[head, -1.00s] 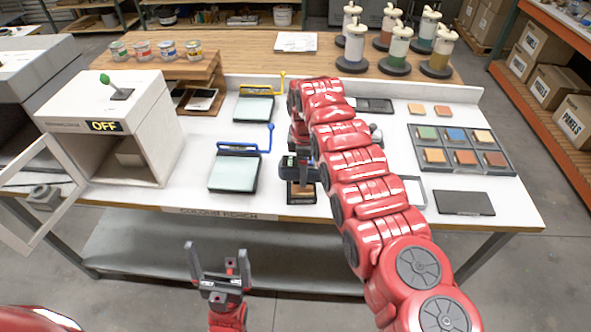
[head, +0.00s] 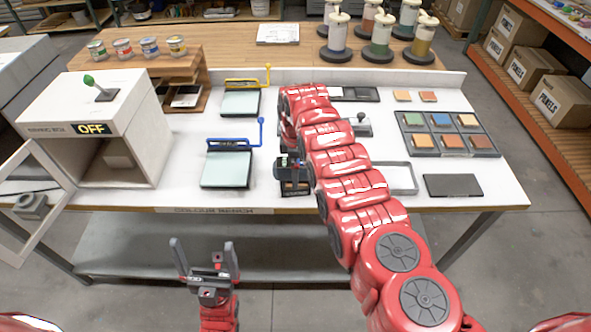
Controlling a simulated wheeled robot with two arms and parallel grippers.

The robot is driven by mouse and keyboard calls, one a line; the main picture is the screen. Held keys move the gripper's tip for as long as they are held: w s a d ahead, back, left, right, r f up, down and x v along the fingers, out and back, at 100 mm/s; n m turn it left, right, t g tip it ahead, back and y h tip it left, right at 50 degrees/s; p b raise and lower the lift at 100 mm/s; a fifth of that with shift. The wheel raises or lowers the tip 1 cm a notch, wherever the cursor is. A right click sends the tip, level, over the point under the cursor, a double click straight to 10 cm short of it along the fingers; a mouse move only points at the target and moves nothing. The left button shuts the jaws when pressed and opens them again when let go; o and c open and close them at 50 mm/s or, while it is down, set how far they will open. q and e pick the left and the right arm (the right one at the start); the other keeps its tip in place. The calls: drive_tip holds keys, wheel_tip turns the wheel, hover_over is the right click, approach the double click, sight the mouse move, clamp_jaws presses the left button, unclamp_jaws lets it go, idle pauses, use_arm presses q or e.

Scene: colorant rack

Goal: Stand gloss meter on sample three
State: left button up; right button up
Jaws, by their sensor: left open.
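My left gripper (head: 205,255) is open and empty in front of the table, its fingers spread apart. My right arm reaches over the table, and its gripper (head: 290,166) is low at a small dark box-shaped device (head: 294,188) near the front edge. That device may be the gloss meter; I cannot tell for sure. The right fingers are partly hidden, and I cannot tell whether they grip it. Coloured sample squares lie in a dark compartment tray (head: 408,153) at the right. I see no readable number marking sample three.
Two glass-topped plates with a blue handle (head: 227,168) and a yellow handle (head: 240,102) lie left of my right arm. A white light booth (head: 95,125) stands at the left. A grey frame (head: 399,178) and dark panel (head: 453,186) lie front right.

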drive_tip(key=shift+w+d+r+p, duration=0.1)
drive_tip(key=shift+d+r+p, duration=0.05)
drive_tip(key=shift+r+p, duration=0.15)
wheel_tip(320, 180, up, 3)
drive_tip(key=shift+r+p, duration=0.15)
drive_tip(key=shift+p, duration=0.25)
wheel_tip(320, 180, up, 7)
drive_tip(key=b, duration=0.3)
drive_tip(key=shift+r, duration=0.65)
drive_tip(key=shift+r, duration=0.1)
